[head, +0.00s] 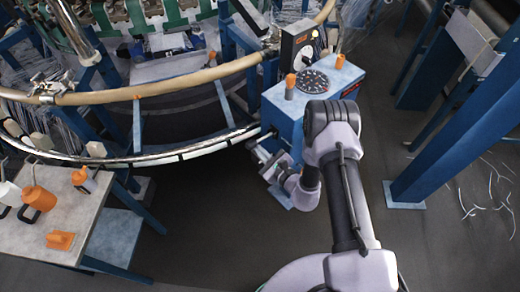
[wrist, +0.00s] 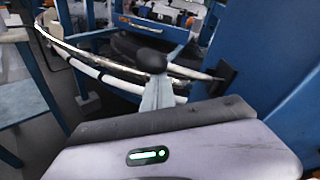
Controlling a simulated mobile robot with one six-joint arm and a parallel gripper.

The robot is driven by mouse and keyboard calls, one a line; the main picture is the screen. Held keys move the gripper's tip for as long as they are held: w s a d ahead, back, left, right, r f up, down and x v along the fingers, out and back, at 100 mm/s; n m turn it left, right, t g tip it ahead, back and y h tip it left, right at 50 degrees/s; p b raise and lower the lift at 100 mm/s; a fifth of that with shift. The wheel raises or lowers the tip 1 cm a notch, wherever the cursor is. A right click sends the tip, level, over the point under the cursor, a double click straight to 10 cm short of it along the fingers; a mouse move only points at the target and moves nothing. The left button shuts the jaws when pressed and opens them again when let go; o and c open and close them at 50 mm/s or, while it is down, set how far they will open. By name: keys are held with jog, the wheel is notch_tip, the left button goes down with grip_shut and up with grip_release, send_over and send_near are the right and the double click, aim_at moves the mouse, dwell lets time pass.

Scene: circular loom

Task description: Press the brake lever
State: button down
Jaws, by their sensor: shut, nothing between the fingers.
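The brake lever shows in the wrist view as a black ball knob (wrist: 152,61) on a metal rod, which runs right to a dark bracket on a blue housing. In the head view the lever (head: 263,138) is small at the left side of the blue control box (head: 310,100). My gripper (head: 257,151) is beside that side of the box, close to the lever. In the wrist view my gripper's grey fingers (wrist: 157,82) are shut and empty, with their tips just below the knob in the picture. I cannot tell whether they touch it.
Orange-capped posts and a black dial (head: 312,81) stand on the control box. The loom's curved rail (head: 190,150) passes left of it. A table (head: 55,225) with bottles is at lower left. A blue post (head: 450,135) stands at right. Floor between is clear.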

aim_at(257, 142)
jog(key=shift+w+d+r+m+g+p, duration=0.15)
jog(key=shift+r+m+p, duration=0.2)
jog(key=shift+r+m, duration=0.35)
jog(key=shift+a+r+m+g+p, duration=0.15)
jog(key=shift+r+m+p, duration=0.3)
jog(key=shift+r, duration=0.4)
jog(key=shift+w+d+r, duration=0.1)
